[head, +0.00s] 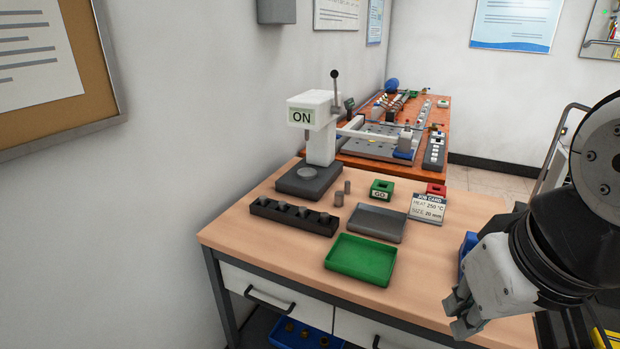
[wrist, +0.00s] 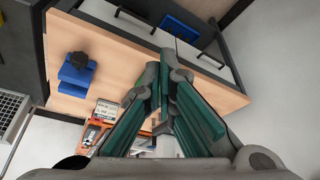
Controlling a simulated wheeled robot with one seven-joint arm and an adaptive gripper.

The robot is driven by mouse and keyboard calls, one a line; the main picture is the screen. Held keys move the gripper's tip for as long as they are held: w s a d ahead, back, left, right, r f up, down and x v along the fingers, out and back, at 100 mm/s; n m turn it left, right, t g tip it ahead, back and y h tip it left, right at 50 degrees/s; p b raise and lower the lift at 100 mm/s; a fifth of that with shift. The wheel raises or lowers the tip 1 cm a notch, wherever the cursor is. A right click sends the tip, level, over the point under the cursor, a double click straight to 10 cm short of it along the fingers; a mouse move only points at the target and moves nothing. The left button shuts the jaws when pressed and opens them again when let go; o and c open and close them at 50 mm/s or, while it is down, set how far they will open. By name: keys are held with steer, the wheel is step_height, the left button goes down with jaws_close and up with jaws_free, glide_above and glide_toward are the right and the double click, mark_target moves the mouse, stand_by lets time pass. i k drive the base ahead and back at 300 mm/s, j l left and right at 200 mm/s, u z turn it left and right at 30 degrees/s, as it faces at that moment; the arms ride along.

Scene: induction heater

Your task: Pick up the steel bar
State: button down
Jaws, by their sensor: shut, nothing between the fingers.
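Two small grey cylinders stand upright on the wooden bench: a nearer one (head: 339,199) and a farther one (head: 347,187). I cannot tell which, if either, is the steel bar. A black rack (head: 322,228) to their left holds several short grey pieces. My gripper (head: 458,314) is at the right of the head view, off the bench's front right side, well apart from these cylinders. In the wrist view my gripper (wrist: 166,72) has its fingers drawn together with nothing between them. The grey cylinders cannot be made out in that view.
A white press-like machine (head: 320,145) marked ON stands behind the rack. A grey tray (head: 375,224), a green tray (head: 361,262), a green GO block (head: 381,190) and a job card (head: 428,207) reading 250 °C, 20 mm are on the bench. A blue holder (wrist: 77,74) stands near the bench's edge.

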mark_target(339, 195)
steer(key=i+j+z, duration=0.4)
steer(key=j, duration=0.25)
steer(key=i+j+z, duration=0.4)
steer(key=j, duration=0.35)
steer(key=i+j+z, duration=0.2)
steer(key=j, duration=0.2)
steer(key=k, duration=0.05)
